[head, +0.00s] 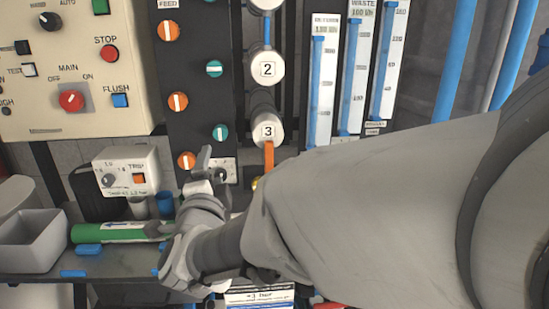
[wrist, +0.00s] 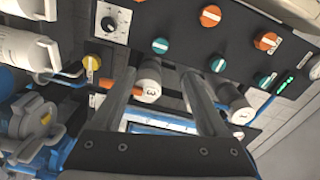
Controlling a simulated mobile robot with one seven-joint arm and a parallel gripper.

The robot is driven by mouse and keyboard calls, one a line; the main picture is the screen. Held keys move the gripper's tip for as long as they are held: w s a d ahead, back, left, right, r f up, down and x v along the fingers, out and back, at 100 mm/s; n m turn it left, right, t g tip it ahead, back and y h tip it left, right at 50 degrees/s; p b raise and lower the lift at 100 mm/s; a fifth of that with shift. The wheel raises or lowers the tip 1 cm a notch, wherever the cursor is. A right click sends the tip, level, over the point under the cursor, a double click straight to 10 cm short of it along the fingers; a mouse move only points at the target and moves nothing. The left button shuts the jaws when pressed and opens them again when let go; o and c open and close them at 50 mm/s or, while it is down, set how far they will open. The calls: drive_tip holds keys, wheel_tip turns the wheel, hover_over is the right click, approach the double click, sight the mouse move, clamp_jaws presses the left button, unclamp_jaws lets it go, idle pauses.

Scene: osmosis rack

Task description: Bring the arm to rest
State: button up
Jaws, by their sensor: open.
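My gripper (head: 207,165) is in front of the lower part of the dark valve panel in the head view, left of the cylinder marked 3 (head: 267,131). My grey sleeved arm reaches in from the right and hides part of the rack. In the wrist view my gripper (wrist: 163,80) shows two fingers spread apart. Cylinder 3 also shows between the fingers in the wrist view (wrist: 149,84), beyond them. I see nothing held. Whether a fingertip touches the panel, I cannot tell.
A control box (head: 75,60) with a red STOP button hangs at upper left. Blue-filled flow tubes (head: 322,80) stand behind my arm. Orange and teal knobs line the panel.

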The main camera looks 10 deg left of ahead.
idle(0.3)
drive_tip(key=s+d+n+g+y, duration=0.1)
drive_tip(key=s+d+n+g, duration=0.2)
drive_tip(key=d+n+g, duration=0.85)
drive_tip(key=s+d+f+n+h, duration=0.15)
drive_tip(key=s+d+f, duration=0.25)
drive_tip(key=s+d, duration=0.55)
drive_tip(key=s+d+f+h, duration=0.3)
drive_tip(key=s+d, duration=0.3)
drive_tip(key=d, duration=0.6)
wheel_tip(320, 180, up, 18)
drive_tip(key=p, duration=1.8)
drive_tip(key=shift+s, duration=0.2)
drive_tip(key=shift+d+f+g+h, duration=0.1)
drive_tip(key=shift+f+g+h, duration=0.05)
drive_tip(key=shift+g+h, duration=0.1)
